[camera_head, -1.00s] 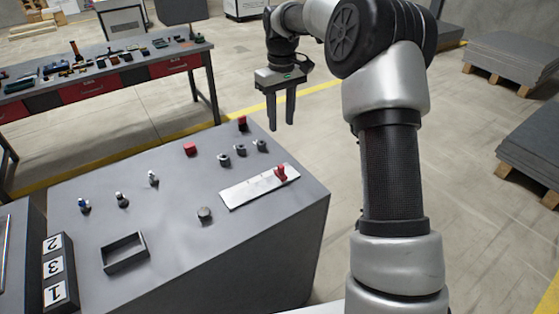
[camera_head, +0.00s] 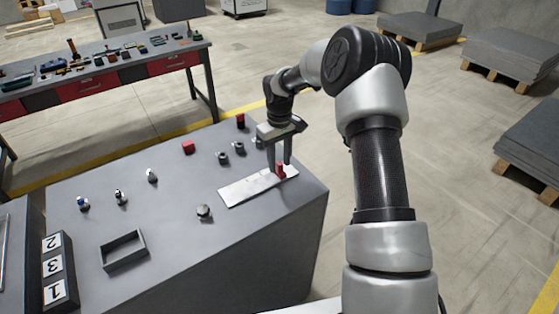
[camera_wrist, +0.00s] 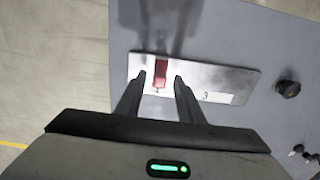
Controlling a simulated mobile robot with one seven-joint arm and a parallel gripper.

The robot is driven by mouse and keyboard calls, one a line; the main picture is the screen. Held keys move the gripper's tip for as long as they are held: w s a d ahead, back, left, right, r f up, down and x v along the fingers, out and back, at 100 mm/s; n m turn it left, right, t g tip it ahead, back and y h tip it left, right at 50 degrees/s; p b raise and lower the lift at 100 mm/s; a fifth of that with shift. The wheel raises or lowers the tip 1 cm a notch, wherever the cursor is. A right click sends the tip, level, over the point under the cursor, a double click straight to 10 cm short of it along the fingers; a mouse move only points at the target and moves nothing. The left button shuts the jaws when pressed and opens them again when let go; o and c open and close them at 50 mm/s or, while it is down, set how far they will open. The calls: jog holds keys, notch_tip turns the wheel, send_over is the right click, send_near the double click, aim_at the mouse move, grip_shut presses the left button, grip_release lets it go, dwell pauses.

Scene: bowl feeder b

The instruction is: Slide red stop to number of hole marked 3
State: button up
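The red stop (camera_head: 281,171) stands at the right end of a pale metal plate (camera_head: 240,190) on the grey console top. My gripper (camera_head: 280,168) is right over that end of the plate, pointing down. In the wrist view the red stop (camera_wrist: 160,72) lies between the two fingertips of my gripper (camera_wrist: 160,78), with gaps on both sides. The fingers are open around it and do not appear to touch it.
The console top (camera_head: 165,225) also bears a red button (camera_head: 188,147), several knobs and switches, and an empty square frame (camera_head: 123,251). A block with numbers 2, 3 and 1 (camera_head: 56,270) stands at its left. A tool bench (camera_head: 95,75) is behind.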

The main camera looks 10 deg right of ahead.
jog(key=shift+f, duration=0.1)
grip_shut()
jog(key=b, duration=0.2)
send_over(253, 187)
jog(key=shift+s+a, duration=0.1)
grip_release()
dwell(0.4)
